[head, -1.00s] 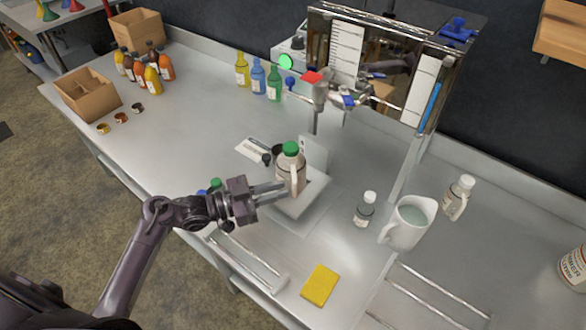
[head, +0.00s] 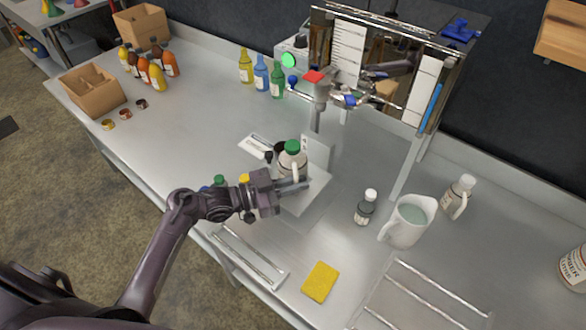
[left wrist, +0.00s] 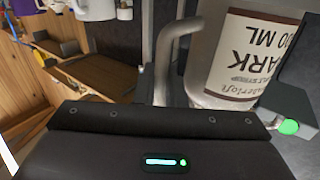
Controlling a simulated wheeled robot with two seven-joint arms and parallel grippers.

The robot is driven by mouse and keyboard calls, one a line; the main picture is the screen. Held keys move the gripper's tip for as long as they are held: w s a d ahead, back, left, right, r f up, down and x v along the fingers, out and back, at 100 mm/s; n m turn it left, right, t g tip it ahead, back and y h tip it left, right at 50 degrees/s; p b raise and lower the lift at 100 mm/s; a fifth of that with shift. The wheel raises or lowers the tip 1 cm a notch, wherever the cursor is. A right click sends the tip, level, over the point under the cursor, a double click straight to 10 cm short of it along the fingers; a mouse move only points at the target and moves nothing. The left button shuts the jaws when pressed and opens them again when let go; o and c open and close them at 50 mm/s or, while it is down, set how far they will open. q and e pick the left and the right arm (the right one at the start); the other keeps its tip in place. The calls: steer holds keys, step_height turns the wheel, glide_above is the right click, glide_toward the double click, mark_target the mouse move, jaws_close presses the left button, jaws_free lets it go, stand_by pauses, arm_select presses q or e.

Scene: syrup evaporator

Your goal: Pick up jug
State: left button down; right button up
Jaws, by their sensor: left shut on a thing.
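The jug (head: 291,162) is a clear syrup jug with a green cap, a label and a loop handle. It stands upright at the low white platform in the middle of the bench. My left gripper (head: 297,186) reaches in from the left and is shut on the jug, its fingers hiding the lower part. In the left wrist view the jug's body and upside-down label (left wrist: 254,55) fill the upper right, with the handle (left wrist: 172,55) beside it. The exact finger contact is hidden there. My right gripper is not in view.
A small white-capped bottle (head: 365,208), a white pitcher (head: 406,222) and another jug (head: 459,196) stand to the right. A yellow sponge (head: 320,282) lies near the front edge. A metal stand (head: 316,110) rises behind. The bench's left middle is clear.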

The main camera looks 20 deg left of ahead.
arm_select(q)
steer(key=shift+r, duration=0.1)
step_height(320, 180, up, 10)
steer(key=shift+f, duration=0.2)
steer(key=shift+w+r+p, duration=0.1)
steer(key=shift+r+p, duration=0.5)
steer(key=shift+r, duration=0.25)
steer(key=shift+r+p, duration=0.85)
steer(key=shift+p, duration=0.15)
